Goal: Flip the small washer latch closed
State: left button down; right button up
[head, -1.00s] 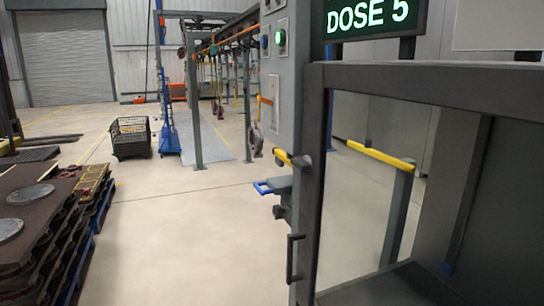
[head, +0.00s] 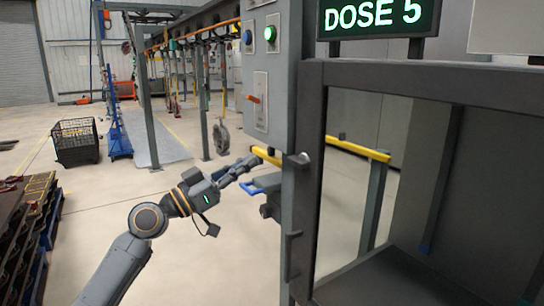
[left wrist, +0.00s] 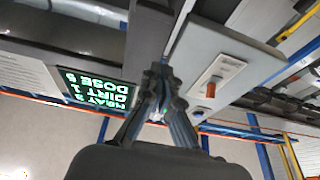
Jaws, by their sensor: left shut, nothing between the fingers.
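The small washer latch (head: 268,155) shows in the head view as a short yellow lever with a grey pivot on the cabinet's front post. It points left, away from the door frame. My left gripper (head: 252,162) is shut and empty, its fingertips close to the yellow end. I cannot tell whether they touch it. In the left wrist view the shut fingers (left wrist: 158,72) point up at the grey post, and the yellow lever cannot be made out there. My right gripper is not in view.
The washer's dark frame (head: 312,190) fills the right, with a grey handle (head: 292,255) and the DOSE 5 display (head: 378,18) above. A control box (head: 262,75) and a blue handle (head: 258,187) sit close to my gripper.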

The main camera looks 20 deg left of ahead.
pick_arm(q)
jog(key=shift+s+d+r, duration=0.2)
jog(key=shift+d+r, duration=0.05)
jog(key=shift+r, duration=0.2)
notch_tip(320, 180, up, 4)
jog(key=p, duration=0.6)
send_over(299, 162)
jog(key=a, duration=0.4)
jog(key=shift+w+d, duration=0.15)
jog(key=shift+d, duration=0.05)
notch_tip(299, 162, down, 4)
jog(key=shift+f, duration=0.1)
jog(key=shift+a+f, duration=0.1)
jog(key=shift+f, duration=0.25)
